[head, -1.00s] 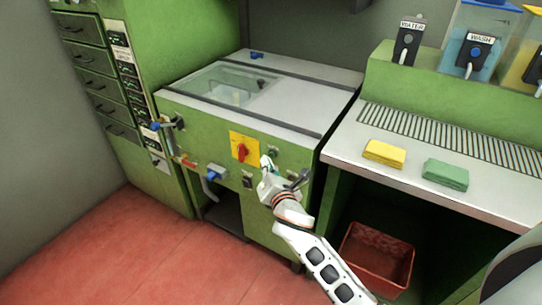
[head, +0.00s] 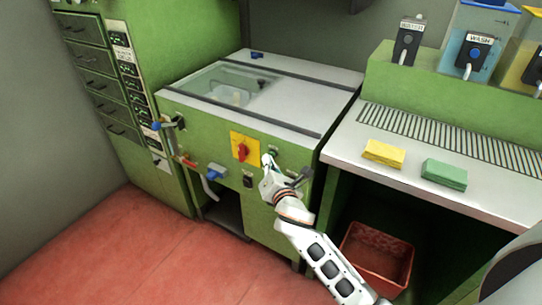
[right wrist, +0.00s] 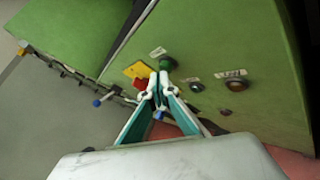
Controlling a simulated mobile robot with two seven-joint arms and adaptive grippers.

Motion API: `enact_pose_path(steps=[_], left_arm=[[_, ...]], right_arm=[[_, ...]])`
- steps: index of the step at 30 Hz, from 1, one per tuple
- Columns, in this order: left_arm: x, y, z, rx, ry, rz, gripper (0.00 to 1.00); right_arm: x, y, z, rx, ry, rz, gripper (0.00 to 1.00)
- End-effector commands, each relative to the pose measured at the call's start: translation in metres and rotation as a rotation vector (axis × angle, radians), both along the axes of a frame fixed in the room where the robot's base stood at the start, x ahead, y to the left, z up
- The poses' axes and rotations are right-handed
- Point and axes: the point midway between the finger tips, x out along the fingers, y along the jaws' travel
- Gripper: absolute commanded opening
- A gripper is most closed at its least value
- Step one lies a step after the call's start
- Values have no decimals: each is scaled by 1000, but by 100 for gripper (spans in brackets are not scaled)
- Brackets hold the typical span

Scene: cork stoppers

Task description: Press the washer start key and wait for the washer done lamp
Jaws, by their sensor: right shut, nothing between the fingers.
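The green washer (head: 215,122) stands in the middle of the head view, with a clear lid window on top. Its front panel has a green key (right wrist: 167,63), which also shows in the head view (head: 273,152) just past my fingertips. My right gripper (head: 267,161) is shut and empty, its tips at or just short of this key; I cannot tell whether they touch. In the right wrist view a dark round fitting (right wrist: 197,87) and a dark red lamp (right wrist: 236,84) sit right of the key. The lamp looks unlit; the labels are too small to read. My left gripper is out of view.
A red rotary switch (head: 241,152) on a yellow plate sits left of the key. A counter to the right holds a yellow sponge (head: 384,153) and a green sponge (head: 444,174). A red bin (head: 375,258) stands below it. Red floor in front is clear.

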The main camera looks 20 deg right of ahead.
Motion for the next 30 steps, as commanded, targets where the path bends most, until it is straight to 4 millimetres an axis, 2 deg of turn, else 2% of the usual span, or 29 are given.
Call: enact_pose_path(steps=[20, 30], left_arm=[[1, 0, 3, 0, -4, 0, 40], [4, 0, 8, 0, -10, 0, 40]], right_arm=[[3, -4, 1, 0, -2, -1, 0], [-6, 7, 2, 1, -2, -1, 0]])
